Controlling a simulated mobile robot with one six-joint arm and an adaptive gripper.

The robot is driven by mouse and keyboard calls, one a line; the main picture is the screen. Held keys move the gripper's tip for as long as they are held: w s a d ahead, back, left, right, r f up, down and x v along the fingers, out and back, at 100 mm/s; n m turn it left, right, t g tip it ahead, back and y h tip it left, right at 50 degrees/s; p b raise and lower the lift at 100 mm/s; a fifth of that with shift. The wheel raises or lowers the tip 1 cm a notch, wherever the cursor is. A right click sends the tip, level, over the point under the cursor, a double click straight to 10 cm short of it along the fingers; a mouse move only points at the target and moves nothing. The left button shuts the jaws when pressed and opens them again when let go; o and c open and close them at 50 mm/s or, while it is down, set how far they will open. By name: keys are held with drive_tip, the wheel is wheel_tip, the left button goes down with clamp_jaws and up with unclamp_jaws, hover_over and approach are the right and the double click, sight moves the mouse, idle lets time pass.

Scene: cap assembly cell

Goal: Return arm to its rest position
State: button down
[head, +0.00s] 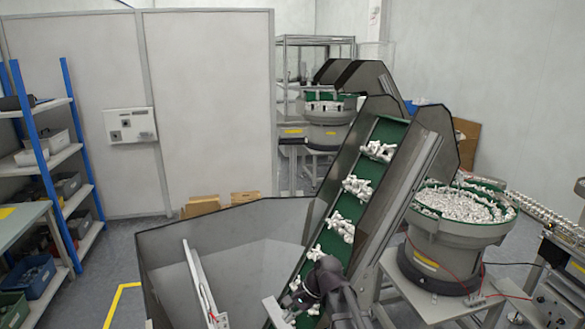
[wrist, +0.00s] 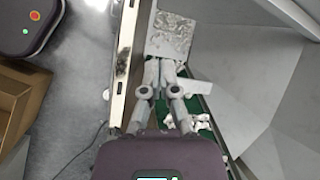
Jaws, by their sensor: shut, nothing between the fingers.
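My arm (head: 328,283) reaches up from the bottom of the head view, in front of the lower end of the inclined conveyor. My gripper (wrist: 166,66) points away from the camera in the wrist view, with its fingers together and nothing between them. A speckled metal plate (wrist: 171,35) lies just beyond the fingertips; I cannot tell whether they touch it. The green conveyor belt (head: 377,180) carries clusters of white parts up its cleats. In the wrist view, part of the green belt with white parts (wrist: 202,123) shows beside the gripper.
A large grey hopper (head: 210,245) surrounds the conveyor's foot. A bowl feeder (head: 455,232) full of white parts stands right. Shelving (head: 45,165) with bins is at the left. A cardboard box (wrist: 20,105) and a dark unit with coloured buttons (wrist: 28,25) lie left of the gripper.

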drive_tip(key=s+d+f+n+h+b, duration=0.1)
drive_tip(key=s+d+f+n+h, duration=0.1)
drive_tip(key=d, duration=0.7)
drive_tip(key=s+d+f+n+h, duration=0.3)
drive_tip(key=s+d+n, duration=0.3)
drive_tip(key=d, duration=0.3)
drive_tip(key=shift+t+h+b, duration=0.35)
drive_tip(key=shift+t+h, duration=0.05)
drive_tip(key=shift+h, duration=0.4)
idle(1.4)
